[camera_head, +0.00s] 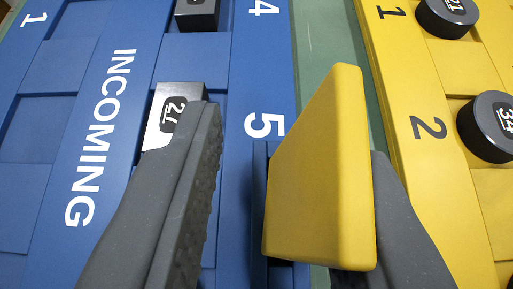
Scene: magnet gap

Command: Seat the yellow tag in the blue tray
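The yellow tag (325,185) is a thick block with slanted edges, standing between the fingers of my gripper (294,135). My gripper is open: the left finger is clear of the tag by a visible gap. The right finger is close behind the tag's right side; I cannot tell whether they touch. The blue tray (262,60) fills the left and middle, with INCOMING and the numbers 1, 4 and 5 printed in white.
A yellow tray (385,75) on the right holds round black pieces (488,125). A green strip (318,35) separates the trays.

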